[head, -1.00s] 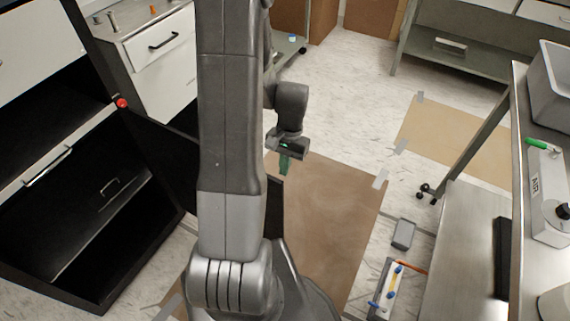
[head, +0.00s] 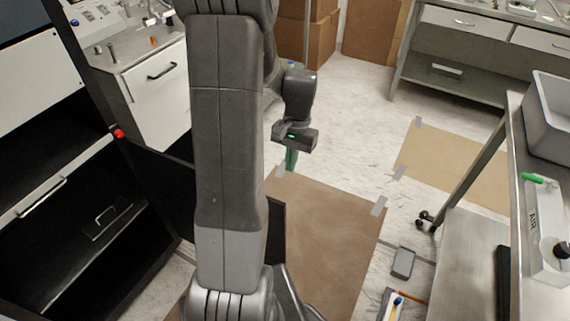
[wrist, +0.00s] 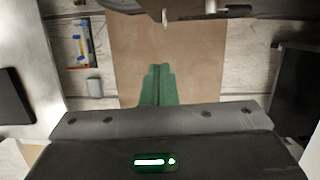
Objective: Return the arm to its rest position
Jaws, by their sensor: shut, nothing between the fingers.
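My arm rises through the middle of the head view, and my gripper (head: 291,160) hangs to the right of it, pointing down above the floor. In the wrist view my gripper's green fingers (wrist: 158,86) lie side by side, shut with nothing between them. The fingers are clear of the brown floor sheet (head: 330,230), which also shows beyond them in the wrist view (wrist: 205,60).
A black cabinet (head: 75,260) with an open door stands at left. A steel bench (head: 470,250) stands at right, carrying a grey bin (head: 552,115). A small grey box (head: 403,262) lies on the floor. Cardboard boxes (head: 308,40) stand at the back.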

